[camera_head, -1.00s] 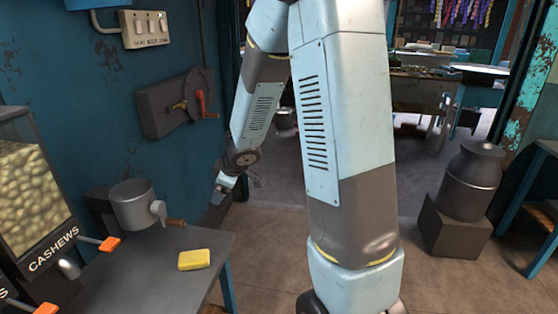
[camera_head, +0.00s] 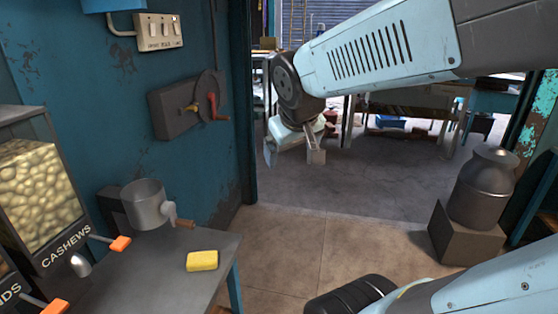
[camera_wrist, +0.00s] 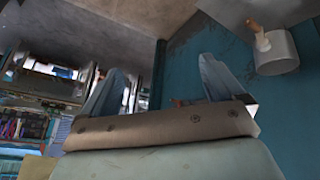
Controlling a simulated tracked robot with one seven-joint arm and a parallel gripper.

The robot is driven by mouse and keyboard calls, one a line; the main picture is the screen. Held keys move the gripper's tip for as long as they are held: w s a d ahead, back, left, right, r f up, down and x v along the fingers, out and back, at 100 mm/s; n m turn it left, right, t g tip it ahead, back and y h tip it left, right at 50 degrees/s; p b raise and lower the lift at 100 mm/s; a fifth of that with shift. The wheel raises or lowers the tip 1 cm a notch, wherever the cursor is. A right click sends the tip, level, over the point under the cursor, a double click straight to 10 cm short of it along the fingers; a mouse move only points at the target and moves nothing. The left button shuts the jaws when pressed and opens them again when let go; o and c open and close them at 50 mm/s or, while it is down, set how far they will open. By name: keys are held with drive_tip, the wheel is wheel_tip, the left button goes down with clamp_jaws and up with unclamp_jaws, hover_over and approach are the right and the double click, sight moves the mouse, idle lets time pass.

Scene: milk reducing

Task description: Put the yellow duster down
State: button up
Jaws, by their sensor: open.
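The yellow duster (camera_head: 202,261) lies flat on the grey table (camera_head: 150,281), close to its right edge, in the head view. Nothing is touching it from above. My gripper (camera_head: 315,147) is well beyond the table, up and to the right of the duster, in front of the doorway. In the wrist view my gripper (camera_wrist: 160,88) shows its two fingers spread apart with nothing between them. The duster cannot be made out in the wrist view.
A wall box with a red crank (camera_head: 213,107) hangs behind. A milk can (camera_head: 482,187) on a block stands right. The floor between is clear.

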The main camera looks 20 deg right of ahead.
drive_tip(key=s+a+r+y, duration=0.1)
drive_tip(key=s+a+y, duration=0.1)
drive_tip(key=s, duration=0.4)
drive_tip(key=shift+s+a+m+g, duration=0.3)
drive_tip(key=shift+a, duration=0.3)
idle(0.6)
drive_tip(key=w+d+f+n+t+h, duration=0.2)
drive_tip(key=w+d+h, duration=0.15)
drive_tip(key=w, duration=1.15)
drive_tip(key=w+a+f+n+t+y, duration=0.1)
drive_tip(key=w+a+f+n, duration=0.15)
drive_tip(key=w, duration=0.35)
drive_tip(key=w+a+f+n+t+y, duration=0.1)
drive_tip(key=w+f+n+y, duration=0.15)
drive_tip(key=w, duration=0.35)
drive_tip(key=n+g+y, duration=0.4)
drive_tip(key=n+g, duration=0.4)
hover_over(201, 257)
drive_tip(key=s+d, duration=0.1)
drive_tip(key=d, duration=0.4)
wheel_tip(201, 257, down, 24)
drive_tip(key=f, duration=0.1)
drive_tip(key=shift+s+a+x, duration=0.1)
drive_tip(key=shift+x, duration=2)
drive_tip(key=shift+s+a+x, duration=0.1)
drive_tip(key=shift+s+x, duration=0.05)
drive_tip(key=shift+x, duration=2)
drive_tip(key=shift+s+a+x, duration=0.1)
drive_tip(key=shift+a+x, duration=0.05)
drive_tip(key=shift+x, duration=1.95)
